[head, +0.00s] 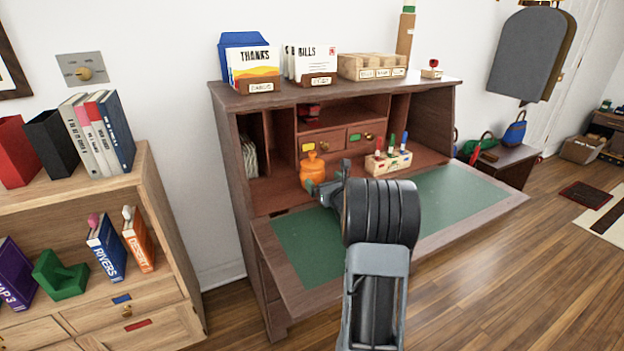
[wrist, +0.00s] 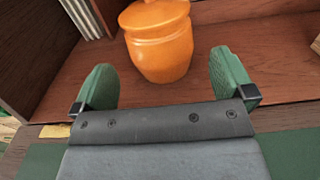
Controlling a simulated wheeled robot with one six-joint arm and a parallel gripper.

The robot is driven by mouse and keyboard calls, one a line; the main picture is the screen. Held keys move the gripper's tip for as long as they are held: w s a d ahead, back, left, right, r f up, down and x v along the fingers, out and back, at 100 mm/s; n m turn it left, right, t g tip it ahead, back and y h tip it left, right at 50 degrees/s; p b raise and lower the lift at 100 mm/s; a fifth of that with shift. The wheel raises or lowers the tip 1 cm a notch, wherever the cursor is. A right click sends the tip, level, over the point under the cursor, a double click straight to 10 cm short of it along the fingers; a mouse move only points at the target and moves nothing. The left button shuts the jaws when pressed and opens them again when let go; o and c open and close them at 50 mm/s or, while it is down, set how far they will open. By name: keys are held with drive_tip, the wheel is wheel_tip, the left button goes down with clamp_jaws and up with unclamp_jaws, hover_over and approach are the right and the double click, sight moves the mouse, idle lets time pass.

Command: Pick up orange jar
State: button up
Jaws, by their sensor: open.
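The orange jar (head: 312,169) stands upright on the inner floor of the open brown desk (head: 226,130), left of centre, and has an orange lid. In the wrist view the jar (wrist: 160,45) is just beyond and between the two green fingers of my gripper (wrist: 163,82). The gripper is open and empty. Its fingertips appear close to the jar's near side, with space on both sides. In the head view my gripper (head: 328,190) is in front of the jar, and my arm hides part of the desk.
A pen holder (head: 388,162) with colored markers stands right of the jar. Small drawers (head: 328,148) are behind it, and upright papers (head: 249,160) fill the left compartment. The green writing surface (head: 310,245) is clear. Card holders (head: 254,68) stand on top.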

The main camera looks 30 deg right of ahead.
sight(317, 173)
drive_tip(key=shift+w+d+b, duration=0.15)
drive_tip(key=shift+w+d, duration=0.05)
drive_tip(key=shift+w, duration=1.7)
drive_tip(key=shift+w+d+b, duration=0.15)
drive_tip(key=shift+w+d, duration=0.05)
drive_tip(key=shift+w, duration=1.7)
drive_tip(key=shift+c, duration=0.3)
drive_tip(key=c, duration=0.7)
drive_tip(key=shift+r, duration=0.1)
drive_tip(key=shift+c, duration=0.5)
drive_tip(key=shift+r, duration=0.15)
